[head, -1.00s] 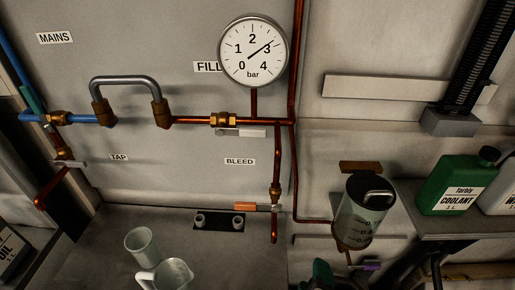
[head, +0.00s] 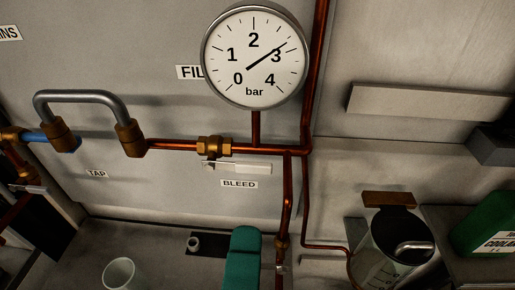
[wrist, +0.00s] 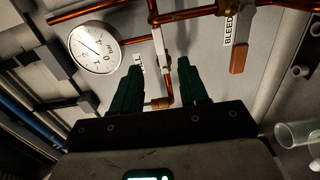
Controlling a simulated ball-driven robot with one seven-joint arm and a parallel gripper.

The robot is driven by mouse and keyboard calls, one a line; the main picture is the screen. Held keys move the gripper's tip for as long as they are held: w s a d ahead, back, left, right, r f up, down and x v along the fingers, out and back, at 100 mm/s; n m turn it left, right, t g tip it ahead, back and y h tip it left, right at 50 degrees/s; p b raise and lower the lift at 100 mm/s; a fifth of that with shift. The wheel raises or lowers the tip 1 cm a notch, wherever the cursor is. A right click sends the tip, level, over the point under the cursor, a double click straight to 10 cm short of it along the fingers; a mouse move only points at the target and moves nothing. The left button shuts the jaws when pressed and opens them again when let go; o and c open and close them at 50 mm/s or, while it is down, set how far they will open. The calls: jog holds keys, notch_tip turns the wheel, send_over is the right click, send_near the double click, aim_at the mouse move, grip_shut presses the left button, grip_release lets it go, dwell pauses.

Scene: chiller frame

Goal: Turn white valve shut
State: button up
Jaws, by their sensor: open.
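The white valve handle (head: 240,168) lies roughly level just below the copper pipe, beside its brass valve body (head: 214,147), under the gauge. In the wrist view, the white handle (wrist: 160,48) shows beyond the gap between my fingers. My gripper (wrist: 157,75) is open with two dark green fingers and nothing between them. In the head view, a green part of my gripper (head: 243,258) stands below the BLEED label, apart from the white handle. It covers the orange handle's place there; the orange handle (wrist: 239,57) shows in the wrist view.
A pressure gauge (head: 255,56) reads about 3 bar. Copper pipes (head: 287,195) run down beside the handle. A grey hose loop (head: 88,98) is at left. A canister (head: 385,255) and green coolant jug (head: 487,225) stand at right. A clear cup (head: 120,274) sits below.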

aim_at(255, 172)
jog(key=w+p, duration=0.1)
jog(key=w, duration=1)
jog(key=shift+w+d, duration=0.15)
jog(key=shift+w, duration=0.15)
jog(key=shift+c, duration=0.2)
grip_shut()
